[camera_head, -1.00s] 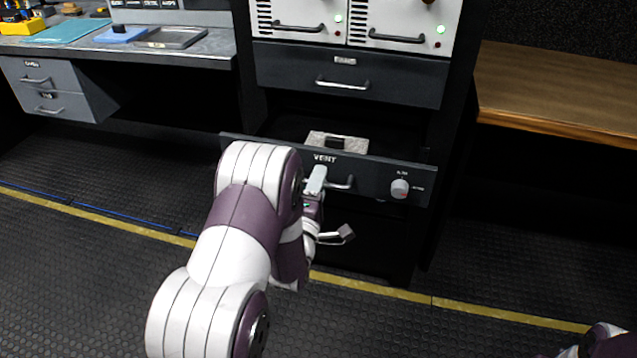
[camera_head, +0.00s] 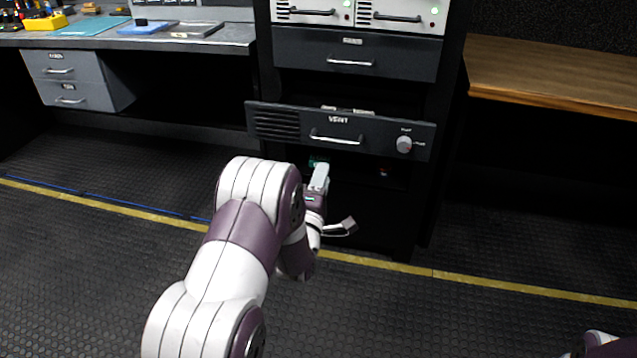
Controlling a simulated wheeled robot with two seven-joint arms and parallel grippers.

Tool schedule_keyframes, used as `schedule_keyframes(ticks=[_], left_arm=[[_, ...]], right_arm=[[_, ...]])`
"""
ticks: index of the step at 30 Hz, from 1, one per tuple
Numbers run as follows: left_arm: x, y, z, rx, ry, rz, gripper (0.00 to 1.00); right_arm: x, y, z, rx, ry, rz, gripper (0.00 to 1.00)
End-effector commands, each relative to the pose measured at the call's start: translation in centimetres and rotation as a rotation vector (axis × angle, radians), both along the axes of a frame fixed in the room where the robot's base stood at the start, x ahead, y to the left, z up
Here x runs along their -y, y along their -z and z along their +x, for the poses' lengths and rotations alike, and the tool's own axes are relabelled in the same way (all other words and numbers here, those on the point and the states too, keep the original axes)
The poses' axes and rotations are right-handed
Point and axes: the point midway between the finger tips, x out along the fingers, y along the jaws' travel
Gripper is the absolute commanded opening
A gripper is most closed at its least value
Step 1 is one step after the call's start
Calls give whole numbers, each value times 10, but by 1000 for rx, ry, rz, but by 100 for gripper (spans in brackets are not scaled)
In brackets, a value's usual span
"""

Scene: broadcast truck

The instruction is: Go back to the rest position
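My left gripper (camera_head: 332,203) is open and empty. Its two fingers are spread, one higher and one lower, in front of the dark opening below the VENT panel (camera_head: 375,139). The panel's silver handle (camera_head: 336,137) is above the upper finger, and a gap shows between them. My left arm reaches up from the bottom of the view. Only a white and purple part of my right arm shows at the bottom right corner; its gripper is out of view.
The VENT panel carries a round knob (camera_head: 404,144). A closed drawer (camera_head: 352,53) is above it in the rack. A wooden desk (camera_head: 560,80) stands right, and a grey workbench (camera_head: 222,38) with drawers stands left. The black floor (camera_head: 90,240) with a yellow line is clear.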

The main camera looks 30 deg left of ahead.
Motion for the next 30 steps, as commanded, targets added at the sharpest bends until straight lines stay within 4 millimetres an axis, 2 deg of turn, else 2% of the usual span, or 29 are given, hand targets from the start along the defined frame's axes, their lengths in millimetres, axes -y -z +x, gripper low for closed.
schedule_keyframes(ticks=[13, 14, 15, 17, 18, 19, 21, 22, 24, 26, 27, 30], left_arm=[[0, 0, 0, -9, -5, 27, 34], [0, 5, 1, -37, -11, 59, 34], [-1, 19, 2, -123, -21, 124, 34], [1, 59, -4, -341, -16, 246, 34], [3, 87, -14, -528, 14, 350, 34], [6, 105, -25, -668, 57, 434, 34], [22, 133, -59, -958, 213, 627, 34], [30, 141, -76, -1058, 294, 701, 34], [48, 148, -117, -1243, 498, 851, 34], [62, 146, -153, -1354, 677, 956, 34], [71, 141, -177, -1410, 797, 1017, 34], [91, 123, -232, -1493, 1067, 1136, 34]], right_arm=[[0, 0, 0, 0, 0, 0, 0], [0, 0, 0, 0, 0, 0, 0], [0, 0, 0, 0, 0, 0, 0], [0, 0, 0, 0, 0, 0, 0], [0, 0, 0, 0, 0, 0, 0], [0, -1, 0, 0, 0, 0, 0], [0, 0, 0, 0, 0, 0, 0], [0, 0, 0, 0, 0, 0, 0], [0, 0, 0, 0, 0, 0, 0], [0, 0, 0, 0, 0, 0, 0], [0, 0, 0, 0, 0, 0, 0], [0, 0, 0, 0, 0, 0, 0]])
